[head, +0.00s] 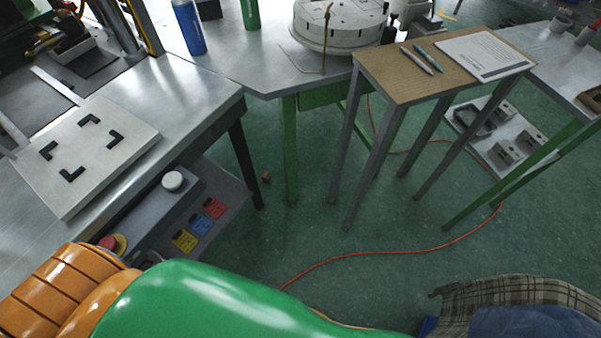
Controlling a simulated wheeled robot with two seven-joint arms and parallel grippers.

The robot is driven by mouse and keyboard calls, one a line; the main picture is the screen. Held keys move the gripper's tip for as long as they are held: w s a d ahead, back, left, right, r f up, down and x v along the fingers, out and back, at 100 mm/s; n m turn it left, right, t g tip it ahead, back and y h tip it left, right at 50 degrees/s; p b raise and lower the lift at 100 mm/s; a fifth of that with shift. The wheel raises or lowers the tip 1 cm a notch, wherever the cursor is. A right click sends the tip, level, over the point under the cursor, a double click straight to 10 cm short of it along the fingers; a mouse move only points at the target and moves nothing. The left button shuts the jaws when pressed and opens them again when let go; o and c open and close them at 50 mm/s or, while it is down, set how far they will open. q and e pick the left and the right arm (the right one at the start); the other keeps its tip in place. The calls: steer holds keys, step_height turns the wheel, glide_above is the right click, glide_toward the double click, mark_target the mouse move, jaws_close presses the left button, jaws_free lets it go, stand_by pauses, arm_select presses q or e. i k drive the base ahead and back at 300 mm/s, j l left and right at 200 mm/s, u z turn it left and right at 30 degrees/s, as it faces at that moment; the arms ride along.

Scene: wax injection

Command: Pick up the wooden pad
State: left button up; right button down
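A pale, flat square board (85,155) with several black corner brackets on its top lies on the metal table at the left. I cannot tell for certain whether this board is the wooden pad or a fixture for it. No other clearly separate wooden pad shows. Neither of my grippers is in view, so nothing can be seen touching the board.
The left metal table (190,90) has a bare strip right of the board. A wood-topped stand (400,80) holds pens and a paper sheet. An orange cable (400,252) crosses the green floor.

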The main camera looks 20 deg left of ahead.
mark_target(265, 178)
steer(key=z, duration=0.65)
steer(key=j+z, duration=0.1)
steer(key=z, duration=1.15)
steer(key=j+z, duration=0.15)
steer(key=z, duration=1.1)
steer(key=j+z, duration=0.1)
steer(key=z, duration=1.75)
steer(key=k+j, duration=0.1)
steer(key=k, duration=0.25)
steer(key=k+u, duration=0.15)
steer(key=u, duration=0.2)
steer(key=k+u, duration=0.15)
steer(key=u, duration=0.25)
steer(key=k+j+u, duration=0.1)
steer(key=u, duration=0.65)
steer(key=k+j+u, duration=0.1)
steer(key=u, duration=0.75)
steer(key=j+u, duration=0.1)
steer(key=u, duration=0.35)
steer(key=j+u, duration=0.1)
steer(key=u, duration=0.3)
steer(key=j+u, duration=0.1)
steer(key=u, duration=0.35)
